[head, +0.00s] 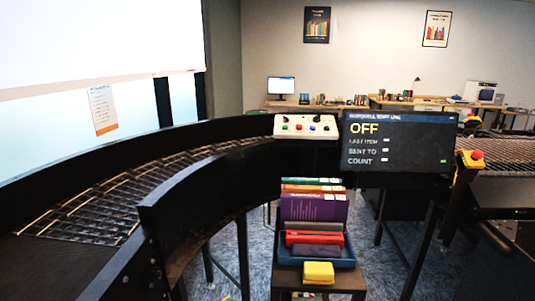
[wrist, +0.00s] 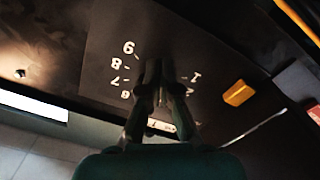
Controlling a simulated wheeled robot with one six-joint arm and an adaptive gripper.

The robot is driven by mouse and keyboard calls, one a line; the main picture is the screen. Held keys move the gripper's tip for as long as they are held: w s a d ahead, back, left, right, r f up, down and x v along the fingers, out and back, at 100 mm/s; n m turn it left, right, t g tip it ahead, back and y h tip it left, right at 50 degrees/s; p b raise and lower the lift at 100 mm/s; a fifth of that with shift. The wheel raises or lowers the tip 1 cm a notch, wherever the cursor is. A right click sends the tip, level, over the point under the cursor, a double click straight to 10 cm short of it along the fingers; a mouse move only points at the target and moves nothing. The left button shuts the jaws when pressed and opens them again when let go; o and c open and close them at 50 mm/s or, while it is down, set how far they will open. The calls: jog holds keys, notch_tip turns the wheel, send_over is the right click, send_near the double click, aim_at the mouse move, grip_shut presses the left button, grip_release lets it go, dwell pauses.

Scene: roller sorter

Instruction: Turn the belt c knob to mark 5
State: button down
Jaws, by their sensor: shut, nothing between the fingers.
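In the wrist view my gripper (wrist: 158,76) reaches over a dark dial plate (wrist: 110,35). Its fingers are together with nothing held between them. White numerals ring the fingers: 9, 8, 7 and 6 show on the left and a 1 on the right, turned round in this view. The belt c knob cannot be made out; the fingers cover the middle of the dial. My gripper is not in the head view.
A yellow block (wrist: 238,93) sits right of the dial. In the head view a curved roller conveyor (head: 125,195) runs at left. A white control box (head: 292,134) stands beside a screen (head: 400,145) reading OFF. A red button (head: 477,155) is at right. Books fill a blue tray (head: 345,257).

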jog(key=shift+s, duration=0.4)
dwell(0.3)
jog(key=shift+f, duration=0.15)
jog(key=d, duration=0.6)
jog(key=shift+s+f, duration=0.2)
jog(key=shift+f, duration=0.15)
notch_tip(320, 180, up, 6)
jog(key=w+d+n, duration=0.1)
jog(key=w+n, duration=0.2)
jog(key=n, duration=0.9)
jog(key=a, duration=0.6)
jog(key=shift+w+a, duration=0.25)
jog(key=shift+a, duration=0.15)
